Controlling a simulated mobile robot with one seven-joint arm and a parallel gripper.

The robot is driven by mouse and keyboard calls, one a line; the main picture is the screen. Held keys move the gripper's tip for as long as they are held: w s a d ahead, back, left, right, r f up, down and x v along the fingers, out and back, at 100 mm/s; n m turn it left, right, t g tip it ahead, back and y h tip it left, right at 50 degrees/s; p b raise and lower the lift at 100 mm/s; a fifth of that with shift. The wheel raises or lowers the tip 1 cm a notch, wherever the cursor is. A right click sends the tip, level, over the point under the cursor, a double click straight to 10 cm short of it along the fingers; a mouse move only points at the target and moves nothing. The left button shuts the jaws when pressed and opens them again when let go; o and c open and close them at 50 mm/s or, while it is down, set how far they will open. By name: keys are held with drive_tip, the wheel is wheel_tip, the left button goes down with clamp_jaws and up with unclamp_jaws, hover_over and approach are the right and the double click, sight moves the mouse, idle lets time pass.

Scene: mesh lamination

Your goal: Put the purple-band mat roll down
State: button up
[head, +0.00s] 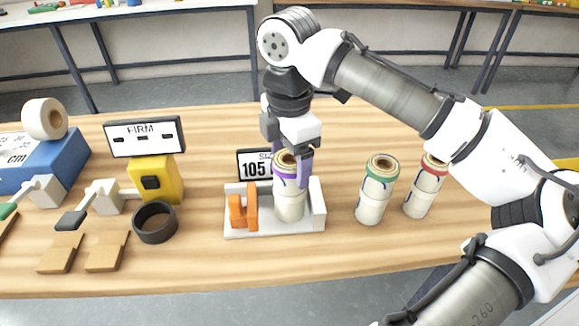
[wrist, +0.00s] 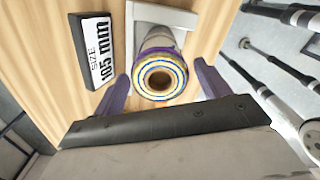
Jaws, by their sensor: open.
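The purple-band mat roll (head: 289,203) stands upright in a white tray-like holder (head: 272,233), to the right of an orange clamp piece (head: 243,212). My gripper (head: 291,168) is over the roll's top, with purple fingers on either side of it. In the wrist view the roll's layered end (wrist: 160,78) shows between the open fingers (wrist: 162,95), with gaps at both sides. The roll's lower part is partly hidden in the wrist view.
A "SIZE 105 mm" sign (head: 255,164) stands behind the holder. A green-band roll (head: 376,190) and a red-band roll (head: 424,188) stand to the right. A dark ring (head: 155,222) and a yellow device (head: 155,180) are left. The table front is clear.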

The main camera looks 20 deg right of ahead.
wheel_tip(320, 180, up, 9)
drive_tip(key=shift+r, duration=0.15)
